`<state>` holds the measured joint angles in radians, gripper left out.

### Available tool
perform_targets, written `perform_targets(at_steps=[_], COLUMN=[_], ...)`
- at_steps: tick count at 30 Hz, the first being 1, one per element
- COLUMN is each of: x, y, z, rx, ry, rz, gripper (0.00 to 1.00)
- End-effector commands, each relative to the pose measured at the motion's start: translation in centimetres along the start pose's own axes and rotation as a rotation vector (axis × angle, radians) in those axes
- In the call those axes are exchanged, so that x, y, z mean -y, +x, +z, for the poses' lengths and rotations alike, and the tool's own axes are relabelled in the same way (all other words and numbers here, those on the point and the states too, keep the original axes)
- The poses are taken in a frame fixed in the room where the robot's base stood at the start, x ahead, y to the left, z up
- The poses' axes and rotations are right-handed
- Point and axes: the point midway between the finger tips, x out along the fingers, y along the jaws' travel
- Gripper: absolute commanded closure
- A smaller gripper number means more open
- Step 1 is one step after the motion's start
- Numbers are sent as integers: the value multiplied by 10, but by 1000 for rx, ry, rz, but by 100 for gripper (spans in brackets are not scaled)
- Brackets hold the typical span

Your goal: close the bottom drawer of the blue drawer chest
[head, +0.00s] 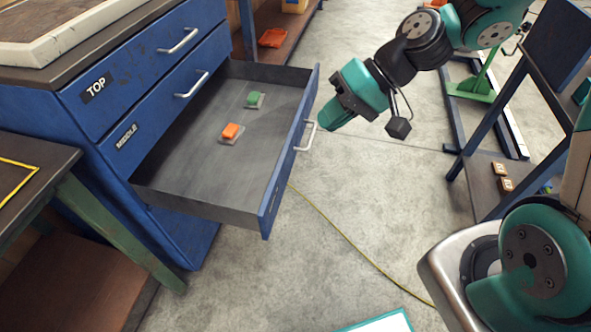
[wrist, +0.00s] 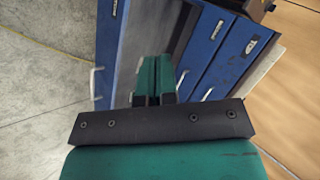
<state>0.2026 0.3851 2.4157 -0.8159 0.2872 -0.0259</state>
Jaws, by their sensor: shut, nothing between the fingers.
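The blue drawer chest (head: 85,150) stands at the left in the head view, with drawers labelled TOP and MIDDLE shut. Its bottom drawer (head: 190,170) is pulled far out, and its blue front with a pale handle (head: 306,135) faces right. An orange-topped item (head: 231,131) and a green-topped item (head: 254,98) lie inside it. My gripper (head: 326,124) is shut and empty, just right of the drawer front near the handle. In the wrist view my gripper (wrist: 155,65) covers part of the chest (wrist: 228,50); I cannot tell whether it touches the drawer.
A green-legged workbench (head: 110,225) stands at the left, close to the chest. A blue-framed rack (head: 500,130) stands at the right. A yellow cable (head: 345,235) runs over the open concrete floor. A shelf with an orange tray (head: 271,37) is behind the chest.

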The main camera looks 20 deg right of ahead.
Motion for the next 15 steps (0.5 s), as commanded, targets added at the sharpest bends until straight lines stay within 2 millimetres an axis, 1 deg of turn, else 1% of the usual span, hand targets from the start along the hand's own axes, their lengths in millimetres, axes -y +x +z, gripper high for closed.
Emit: perform_targets(at_steps=[1, 2, 3, 6, 9, 10, 12, 15], x=[-46, -63, -85, -133, -166, -172, -182, -186], y=[26, 33, 41, 56, 65, 66, 68, 72], z=[-7, -12, -18, -28, -34, -34, -36, -38], rx=[-46, -78, -120, -215, -288, -302, -328, -340], ry=[91, 134, 191, 313, 399, 418, 447, 462], rz=[-44, -69, -100, -164, -206, -214, -229, -235], gripper=[100, 100, 100, 100, 100, 100, 100, 100])
